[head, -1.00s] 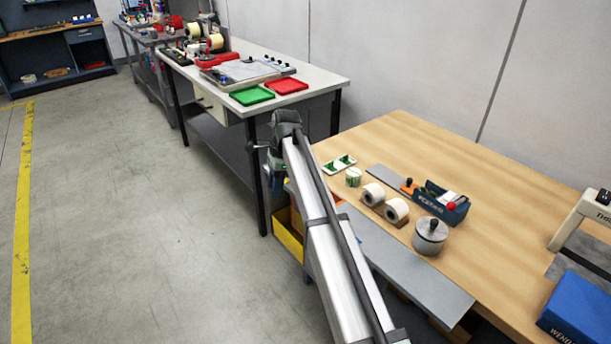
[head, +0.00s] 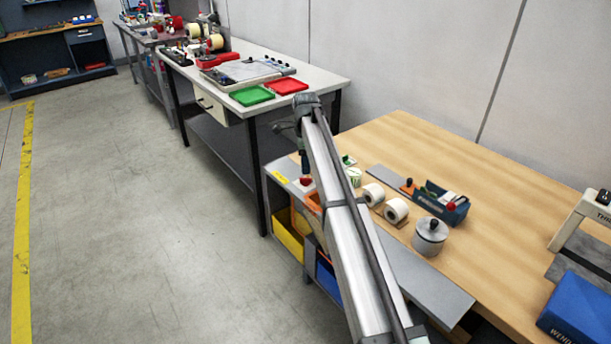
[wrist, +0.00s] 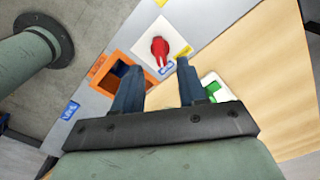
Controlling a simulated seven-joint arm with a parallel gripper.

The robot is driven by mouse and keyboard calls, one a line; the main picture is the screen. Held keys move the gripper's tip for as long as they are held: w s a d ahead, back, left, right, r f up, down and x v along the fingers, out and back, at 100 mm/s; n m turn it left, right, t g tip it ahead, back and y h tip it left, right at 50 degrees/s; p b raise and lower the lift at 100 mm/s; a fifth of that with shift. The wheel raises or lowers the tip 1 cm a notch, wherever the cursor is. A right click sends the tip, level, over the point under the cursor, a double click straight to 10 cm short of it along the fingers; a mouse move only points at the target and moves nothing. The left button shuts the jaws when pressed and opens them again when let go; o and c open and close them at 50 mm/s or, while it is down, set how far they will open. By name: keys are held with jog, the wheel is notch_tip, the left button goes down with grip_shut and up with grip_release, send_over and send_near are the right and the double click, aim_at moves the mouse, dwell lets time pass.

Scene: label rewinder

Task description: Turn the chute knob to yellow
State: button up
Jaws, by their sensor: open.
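The red chute knob (wrist: 159,46) sits on a white plate on a grey panel. The knob also shows in the head view (head: 306,181), below my gripper (head: 303,161). In the wrist view my gripper (wrist: 158,65) is open and empty, its fingers spread to either side of the knob's near end. I cannot tell the height gap.
An orange-framed opening (wrist: 119,73) lies left of the knob. Yellow (head: 289,234) and blue (head: 328,280) bins stand below the panel. The wooden table (head: 500,190) to the right holds label rolls (head: 396,210), a blue dispenser (head: 440,203) and a metal pot (head: 430,236).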

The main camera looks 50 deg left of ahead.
aim_at(306, 178)
jog(key=shift+f, duration=2.65)
jog(key=shift+c, duration=0.3)
grip_shut()
